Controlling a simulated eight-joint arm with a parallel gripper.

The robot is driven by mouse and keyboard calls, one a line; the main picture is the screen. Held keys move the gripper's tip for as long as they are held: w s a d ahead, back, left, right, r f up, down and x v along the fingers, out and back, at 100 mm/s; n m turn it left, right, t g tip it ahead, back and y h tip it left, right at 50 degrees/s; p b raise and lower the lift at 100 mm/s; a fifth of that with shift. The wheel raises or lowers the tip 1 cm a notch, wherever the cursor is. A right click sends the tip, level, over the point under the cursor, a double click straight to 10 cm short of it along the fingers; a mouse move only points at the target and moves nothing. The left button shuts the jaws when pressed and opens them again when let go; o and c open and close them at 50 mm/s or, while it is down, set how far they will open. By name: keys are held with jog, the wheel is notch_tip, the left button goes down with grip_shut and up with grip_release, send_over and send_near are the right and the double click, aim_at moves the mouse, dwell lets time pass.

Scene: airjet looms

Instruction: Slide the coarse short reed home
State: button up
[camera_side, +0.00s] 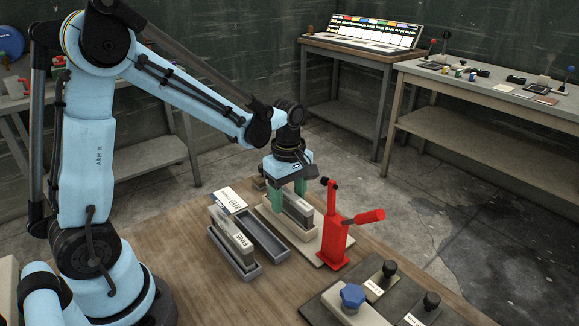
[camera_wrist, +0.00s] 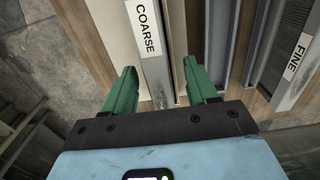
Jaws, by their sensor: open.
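The coarse reed is a grey bar with a white COARSE label (camera_wrist: 147,28), seen upright in the wrist view. In the side view the coarse reed (camera_side: 298,208) sits in a cream holder (camera_side: 300,233) beside the red clamp. My gripper (camera_side: 288,200) is low over this holder with its green fingers apart. In the wrist view my gripper (camera_wrist: 160,85) has one finger on each side of the reed bar, with visible gaps. Whether the reed is fully seated in the holder cannot be told.
A red lever clamp (camera_side: 334,232) stands close to the right of the holder. The FINE reed (camera_side: 236,240) lies in a grey tray to the left, beside an empty grey channel (camera_side: 268,241). A blue knob (camera_side: 352,296) and black knobs are at the front right.

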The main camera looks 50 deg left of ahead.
notch_tip(320, 180, up, 12)
dwell(0.7)
jog(key=m+t, duration=0.3)
jog(key=m, duration=0.6)
send_near(287, 194)
jog(key=s+d+r, duration=0.1)
jog(key=s+d, duration=0.1)
jog(key=shift+s+d+f+m+t, duration=0.35)
jog(key=shift+s+m+t, duration=0.3)
jog(key=shift+m, duration=0.85)
jog(key=shift+s+d+f+m+t, duration=0.2)
jog(key=shift+s+f+m+t, duration=0.45)
jog(key=shift+m, duration=0.85)
jog(key=shift+s+d+f+m+t, duration=0.35)
jog(key=shift+m+t, duration=0.45)
jog(key=shift+m, duration=0.7)
jog(key=shift+r, duration=0.1)
